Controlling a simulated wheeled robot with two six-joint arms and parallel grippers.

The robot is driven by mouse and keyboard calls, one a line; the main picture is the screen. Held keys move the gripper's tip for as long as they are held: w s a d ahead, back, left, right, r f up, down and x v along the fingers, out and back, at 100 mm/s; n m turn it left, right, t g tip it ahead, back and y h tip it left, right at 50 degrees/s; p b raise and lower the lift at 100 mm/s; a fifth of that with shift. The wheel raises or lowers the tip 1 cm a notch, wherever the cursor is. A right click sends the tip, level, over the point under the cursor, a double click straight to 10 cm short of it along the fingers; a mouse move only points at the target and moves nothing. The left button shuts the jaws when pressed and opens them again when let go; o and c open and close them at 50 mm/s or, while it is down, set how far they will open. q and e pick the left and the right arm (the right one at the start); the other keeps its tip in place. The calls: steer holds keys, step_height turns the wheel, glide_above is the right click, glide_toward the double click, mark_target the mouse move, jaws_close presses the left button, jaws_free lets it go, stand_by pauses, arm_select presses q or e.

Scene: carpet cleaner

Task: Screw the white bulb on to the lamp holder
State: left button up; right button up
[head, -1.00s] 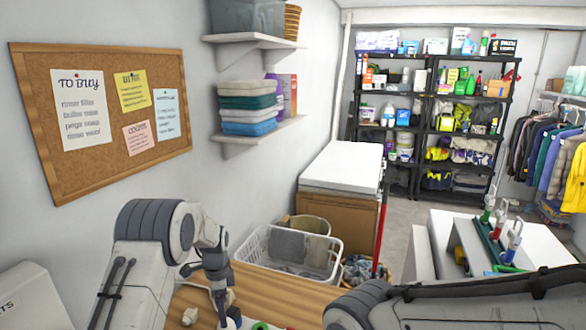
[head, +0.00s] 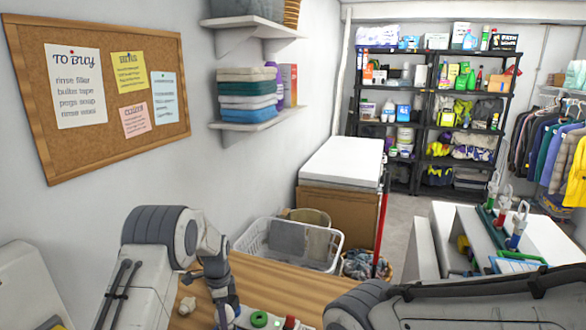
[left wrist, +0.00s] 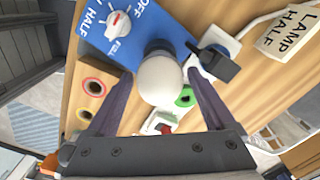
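The white bulb (left wrist: 160,82) shows in the left wrist view, in line with a dark round collar (left wrist: 158,48) on the blue panel. Whether its threads are engaged cannot be seen. The blue panel (left wrist: 188,15) carries a white dial with a red pointer (left wrist: 117,23). My left gripper (left wrist: 160,78) has its two dark fingers on either side of the bulb, with narrow gaps showing. In the head view my left gripper (head: 226,312) points down over the wooden table at the bottom edge. My right arm crosses the lower right, but its gripper is out of frame.
A black plug-like part (left wrist: 214,62) is right of the bulb. A green ring (left wrist: 186,97) lies near the right finger. A wooden block with ringed holes (left wrist: 93,88) is at left, and a "LAMP HALF" card (left wrist: 288,32) at upper right. A laundry basket (head: 262,243) stands beyond the table (head: 290,285).

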arm_select(q)
steer(key=c, duration=0.4)
steer(key=shift+o, duration=0.2)
steer(key=m, duration=0.6)
steer(key=o, duration=0.8)
steer(key=shift+c, duration=0.2)
step_height(320, 180, up, 10)
steer(key=b, duration=0.3)
steer(key=shift+r+b, duration=0.2)
steer(key=shift+b, duration=0.1)
steer(key=shift+r, duration=0.1)
steer(key=shift+r, duration=0.1)
